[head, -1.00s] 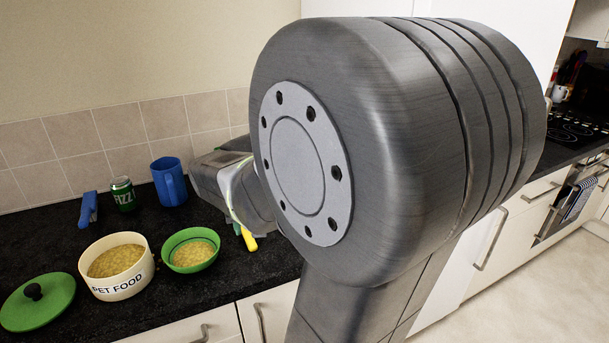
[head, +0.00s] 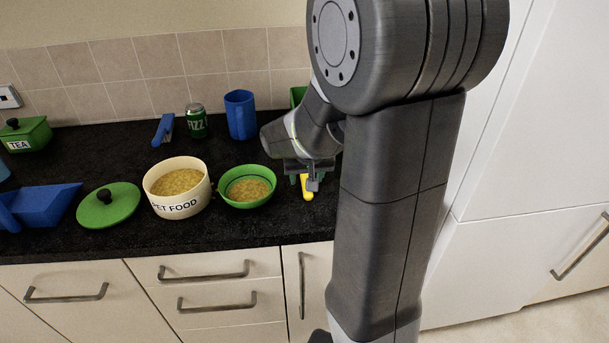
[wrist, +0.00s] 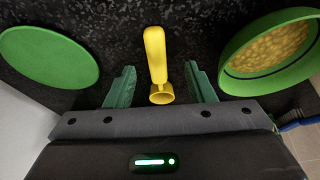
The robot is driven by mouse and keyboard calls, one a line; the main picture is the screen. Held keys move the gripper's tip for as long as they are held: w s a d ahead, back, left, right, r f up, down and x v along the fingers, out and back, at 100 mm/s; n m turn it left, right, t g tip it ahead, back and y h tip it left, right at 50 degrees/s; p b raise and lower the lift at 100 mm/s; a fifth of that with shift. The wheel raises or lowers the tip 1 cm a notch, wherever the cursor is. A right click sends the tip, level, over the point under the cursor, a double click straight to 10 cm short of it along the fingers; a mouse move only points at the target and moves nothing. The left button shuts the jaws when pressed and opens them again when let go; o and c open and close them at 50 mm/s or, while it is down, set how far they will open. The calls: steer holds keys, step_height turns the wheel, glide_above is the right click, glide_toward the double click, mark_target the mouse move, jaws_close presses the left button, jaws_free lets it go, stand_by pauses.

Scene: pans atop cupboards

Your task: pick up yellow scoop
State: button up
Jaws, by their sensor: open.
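The yellow scoop (head: 307,187) lies on the black worktop, just right of the green bowl. In the wrist view the scoop (wrist: 155,55) shows its handle pointing up the picture and its small round cup nearer my gripper. My gripper (wrist: 160,68) is open, with one green finger on each side of the scoop and visible gaps to both. In the head view my gripper (head: 305,180) is above the scoop and partly covers it. I cannot tell how high the fingertips are above the worktop.
The green bowl of food (head: 247,198) stands close beside my gripper, with the pet food pot (head: 176,207) beyond. A green disc (wrist: 48,56) lies on the other side.

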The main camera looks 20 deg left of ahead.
steer(key=shift+w+p+x, duration=0.15)
steer(key=shift+x, duration=1.2)
steer(key=shift+w+p+x, duration=0.15)
steer(key=shift+x, duration=1.15)
steer(key=shift+r, duration=0.15)
steer(key=shift+d, duration=0.1)
steer(key=shift+c, duration=0.2)
steer(key=c, duration=1)
